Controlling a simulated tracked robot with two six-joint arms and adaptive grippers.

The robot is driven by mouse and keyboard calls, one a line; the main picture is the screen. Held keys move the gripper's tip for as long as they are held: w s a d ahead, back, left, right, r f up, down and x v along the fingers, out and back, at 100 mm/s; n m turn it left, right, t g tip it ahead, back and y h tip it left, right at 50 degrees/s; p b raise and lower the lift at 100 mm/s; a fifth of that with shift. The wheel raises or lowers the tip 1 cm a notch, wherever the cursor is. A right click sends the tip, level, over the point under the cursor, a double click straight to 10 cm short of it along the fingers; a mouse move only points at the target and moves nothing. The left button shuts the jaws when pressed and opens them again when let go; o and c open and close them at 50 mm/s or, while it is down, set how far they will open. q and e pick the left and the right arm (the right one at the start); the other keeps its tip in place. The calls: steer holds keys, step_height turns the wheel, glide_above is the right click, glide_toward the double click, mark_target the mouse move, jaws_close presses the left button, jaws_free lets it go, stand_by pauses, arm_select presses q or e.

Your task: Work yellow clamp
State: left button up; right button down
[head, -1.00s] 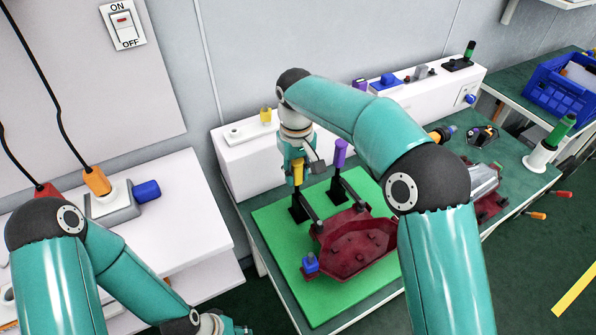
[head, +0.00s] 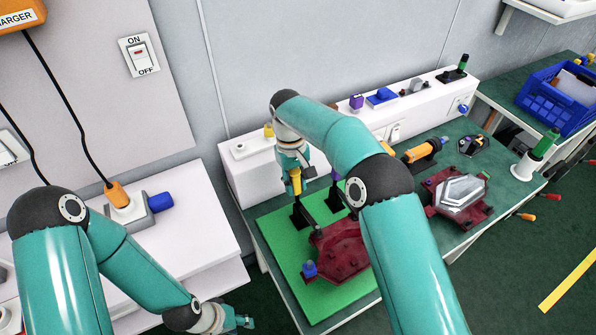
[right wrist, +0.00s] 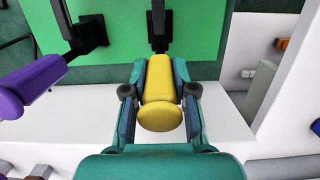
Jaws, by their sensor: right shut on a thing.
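The yellow clamp handle (head: 296,184) stands upright on its black base at the back of the green mat (head: 283,232). My right gripper (head: 293,171) is shut on it from above. In the right wrist view the yellow handle (right wrist: 160,82) lies between the two fingers of my right gripper (right wrist: 160,100). The purple clamp handle (right wrist: 28,86) is beside it, apart from the gripper; in the head view my right arm partly hides it. A dark red lamp housing (head: 338,250) lies on the mat. My left gripper (head: 242,322) is low at the bottom edge, its fingers too small to judge.
A blue-topped clamp (head: 309,270) is at the housing's near left corner. A white ledge (head: 252,168) with buttons and switches runs behind the mat. Another red lamp with a clear lens (head: 462,192) lies to the right. A blue crate (head: 556,98) stands far right.

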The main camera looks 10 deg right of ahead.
steer(key=w+p, duration=0.1)
steer(key=p, duration=0.2)
steer(key=shift+r+g+p, duration=0.35)
steer(key=shift+g, duration=0.05)
steer(key=shift+f+p, duration=0.2)
steer(key=shift+p, duration=0.1)
arm_select(q)
step_height(320, 180, up, 6)
steer(key=shift+f, duration=0.2)
arm_select(e)
steer(key=shift+f, duration=0.1)
steer(key=c, duration=1)
jaws_free()
steer(key=shift+c, duration=0.2)
steer(key=shift+o, duration=0.6)
steer(key=shift+s+a, duration=0.1)
steer(key=shift+s, duration=0.05)
steer(key=shift+f, duration=0.1)
